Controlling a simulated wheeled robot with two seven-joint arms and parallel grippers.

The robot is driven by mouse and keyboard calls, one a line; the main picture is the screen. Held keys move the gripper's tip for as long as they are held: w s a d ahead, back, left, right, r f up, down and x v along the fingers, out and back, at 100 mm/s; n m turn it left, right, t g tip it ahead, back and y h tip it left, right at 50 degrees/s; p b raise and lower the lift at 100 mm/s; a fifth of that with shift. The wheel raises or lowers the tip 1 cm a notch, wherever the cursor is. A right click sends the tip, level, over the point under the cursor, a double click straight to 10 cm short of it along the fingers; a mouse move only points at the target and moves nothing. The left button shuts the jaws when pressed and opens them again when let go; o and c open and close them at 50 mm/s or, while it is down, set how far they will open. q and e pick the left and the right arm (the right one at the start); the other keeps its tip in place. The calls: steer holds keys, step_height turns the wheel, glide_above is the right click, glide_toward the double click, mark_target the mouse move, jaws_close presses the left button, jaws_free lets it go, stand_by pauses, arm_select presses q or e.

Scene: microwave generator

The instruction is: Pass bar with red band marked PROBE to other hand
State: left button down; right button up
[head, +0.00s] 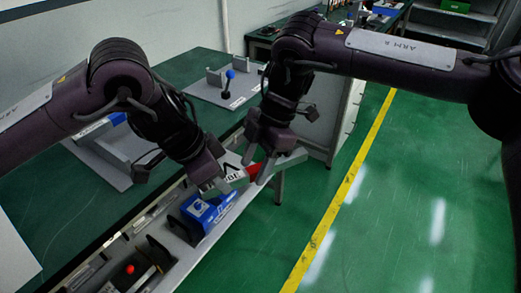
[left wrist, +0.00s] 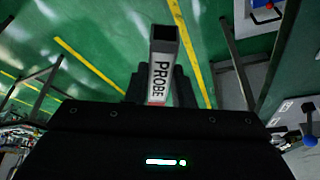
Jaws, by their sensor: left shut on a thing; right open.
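The bar (head: 290,157) is grey, with a red band and a white label of which "OBE" shows in the head view. My left gripper (head: 219,181) is shut on its left, labelled end. In the left wrist view the bar (left wrist: 164,66) points away from the jaws, its hollow square end and PROBE label visible. My right gripper (head: 259,170) is open, with its fingers at the bar beside the red band. Whether they touch it is hard to tell. The bar's far grey end sticks out right of the right gripper.
Below the bar, a blue fixture (head: 205,211) stands on a grey rail along the green bench (head: 60,215). A plate with a blue-knobbed lever (head: 230,76) lies farther back. Open green floor with a yellow line (head: 340,205) is at the right.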

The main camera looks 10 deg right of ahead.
jaws_close()
arm_select(q)
steer(key=c, duration=1.2)
jaws_free()
steer(key=shift+o, duration=0.2)
